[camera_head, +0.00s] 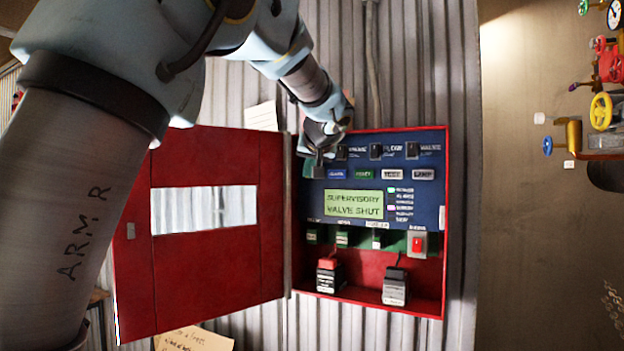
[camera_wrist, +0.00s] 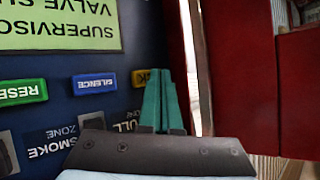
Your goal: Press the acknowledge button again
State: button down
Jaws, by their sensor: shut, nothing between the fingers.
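The acknowledge button is the yellow-orange one at the end of the button row, marked "ACK" (camera_wrist: 140,77) in the wrist view, where the panel appears upside down. My gripper (camera_wrist: 164,75) is shut and empty, its teal fingertips overlapping the button's edge. I cannot tell whether they touch it. In the head view my gripper (camera_head: 313,168) is at the left end of the button row and hides the acknowledge button. The blue silence button (camera_wrist: 94,84) and green reset button (camera_wrist: 23,92) follow beside it. The display (camera_head: 353,204) reads "SUPERVISORY VALVE SHUT".
The red cabinet (camera_head: 440,285) stands open on a corrugated wall, its red door (camera_head: 200,270) swung out to the left. Black switches (camera_head: 376,151) sit above the buttons. Valves and pipes (camera_head: 600,112) are far right.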

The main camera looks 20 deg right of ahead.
jog(key=shift+s+a+b, duration=0.3)
jog(key=shift+a+b, duration=0.05)
jog(key=shift+a, duration=0.05)
jog(key=s+a+b, duration=0.1)
jog(key=a+b, duration=0.1)
jog(key=s+a+b, duration=0.2)
jog(key=b, duration=0.1)
dwell(0.4)
dwell(0.7)
